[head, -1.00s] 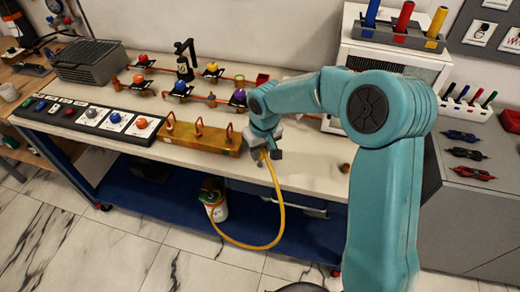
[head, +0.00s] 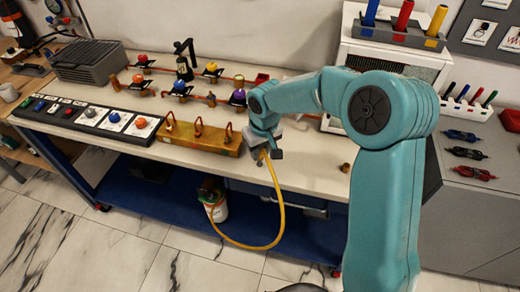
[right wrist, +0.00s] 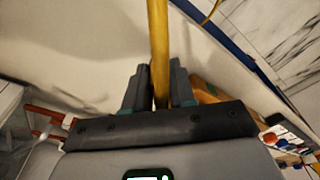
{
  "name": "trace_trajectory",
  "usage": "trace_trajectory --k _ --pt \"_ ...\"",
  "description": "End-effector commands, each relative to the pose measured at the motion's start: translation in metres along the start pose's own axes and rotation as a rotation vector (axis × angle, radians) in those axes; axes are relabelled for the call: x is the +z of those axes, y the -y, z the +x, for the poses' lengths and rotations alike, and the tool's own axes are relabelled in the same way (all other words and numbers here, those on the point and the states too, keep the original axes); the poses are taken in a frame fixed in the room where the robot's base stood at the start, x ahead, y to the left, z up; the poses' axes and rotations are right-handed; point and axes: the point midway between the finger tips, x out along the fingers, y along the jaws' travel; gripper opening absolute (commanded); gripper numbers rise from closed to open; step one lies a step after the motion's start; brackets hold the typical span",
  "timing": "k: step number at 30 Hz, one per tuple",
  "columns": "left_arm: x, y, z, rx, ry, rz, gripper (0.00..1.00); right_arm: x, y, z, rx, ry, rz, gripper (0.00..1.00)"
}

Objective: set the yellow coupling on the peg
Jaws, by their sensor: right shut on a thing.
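My right gripper (head: 265,156) is over the front of the bench, shut on a yellow hose (head: 283,205). In the right wrist view the hose (right wrist: 158,50) runs between the two dark fingers (right wrist: 160,88). The hose hangs from the gripper in a loop below the bench edge and back up to a white canister (head: 217,207) on the lower shelf. I cannot make out a separate coupling at its held end. A small brass stub (head: 345,168) stands on the bench right of the gripper; I cannot tell if it is the peg. My left gripper is not in view.
A brass block (head: 200,138) with copper hooks lies just left of the gripper. A black button panel (head: 88,117) lies further left. Several coloured valves on copper pipes (head: 180,88) stand behind. The bench top around the brass stub is clear.

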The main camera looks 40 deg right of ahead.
Motion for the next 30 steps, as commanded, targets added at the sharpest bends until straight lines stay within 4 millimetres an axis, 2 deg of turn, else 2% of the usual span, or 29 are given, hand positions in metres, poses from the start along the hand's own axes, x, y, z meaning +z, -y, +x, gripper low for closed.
trace_trajectory --k 21,30 --pt "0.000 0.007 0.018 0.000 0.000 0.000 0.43 0.003 0.000 0.022 0.000 0.000 0.000 0.00" --pt "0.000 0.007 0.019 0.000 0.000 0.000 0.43 0.003 0.000 0.023 0.000 0.000 0.000 0.00"
